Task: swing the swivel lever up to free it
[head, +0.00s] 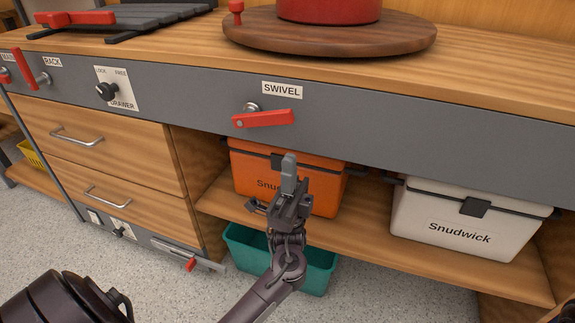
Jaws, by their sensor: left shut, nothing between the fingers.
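The red swivel lever (263,119) is on the grey front panel (390,126) under a white label reading SWIVEL (282,90). It lies close to level, its right end slightly higher, just below a round metal pivot (252,107). My left gripper (289,160) is shut and empty. Its tip is below the lever's right end, in front of the orange cooler; a small gap shows between tip and lever. The round wooden turntable (330,34) with a red pot on it sits on the counter above. My right gripper is not in view.
An orange cooler (245,170) and a white cooler (455,220) stand on the shelf below the panel. A teal bin (318,270) is on the floor. Left are another red lever (25,69), labelled RACK, a drawer knob (106,92) and two drawers (95,130).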

